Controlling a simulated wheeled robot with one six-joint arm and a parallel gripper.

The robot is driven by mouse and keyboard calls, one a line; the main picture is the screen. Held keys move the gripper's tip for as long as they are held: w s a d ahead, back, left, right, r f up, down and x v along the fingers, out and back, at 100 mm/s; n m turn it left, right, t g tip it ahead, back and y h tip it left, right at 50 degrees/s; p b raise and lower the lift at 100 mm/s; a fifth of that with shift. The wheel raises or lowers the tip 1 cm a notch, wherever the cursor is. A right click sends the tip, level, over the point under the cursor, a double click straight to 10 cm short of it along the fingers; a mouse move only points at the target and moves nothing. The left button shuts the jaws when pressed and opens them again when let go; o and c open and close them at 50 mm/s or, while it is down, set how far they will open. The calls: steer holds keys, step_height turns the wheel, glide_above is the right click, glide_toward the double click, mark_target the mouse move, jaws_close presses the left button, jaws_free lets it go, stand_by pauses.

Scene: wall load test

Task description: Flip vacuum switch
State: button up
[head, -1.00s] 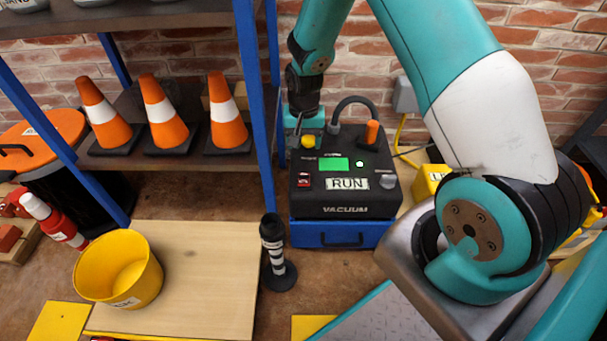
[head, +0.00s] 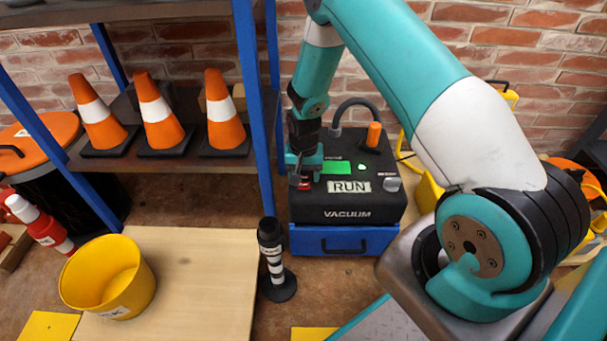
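The vacuum unit (head: 345,214) is a black box on a blue base with a handle. Its top panel has a lit green screen (head: 336,167), a round green light, a white RUN label (head: 349,187), a grey knob (head: 392,184) and an orange post (head: 374,134). My gripper (head: 304,180) points down over the left part of this panel, at the spot of the red switch, which it covers. The yellow button is hidden behind my arm. I cannot tell whether the fingers touch the switch or how far apart they are.
A blue shelf post (head: 254,110) stands close left of my gripper, with orange cones (head: 160,115) on the shelf. A striped black post (head: 274,260) stands in front of the vacuum. A yellow bucket (head: 108,278) sits on a wooden board (head: 205,265).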

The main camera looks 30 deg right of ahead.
steer(key=c, duration=0.8)
steer(key=shift+s+a+r+t+h+p, duration=0.15)
steer(key=shift+s+r+t+h+p, duration=0.1)
steer(key=shift+t+h+p, duration=0.5)
steer(key=shift+s+a+t+h, duration=0.15)
steer(key=shift+t+h, duration=0.4)
steer(key=shift+t, duration=0.6)
steer(key=o, duration=0.9)
steer(key=p+v, duration=0.6)
steer(key=v, duration=1.1)
steer(key=shift+r, duration=0.25)
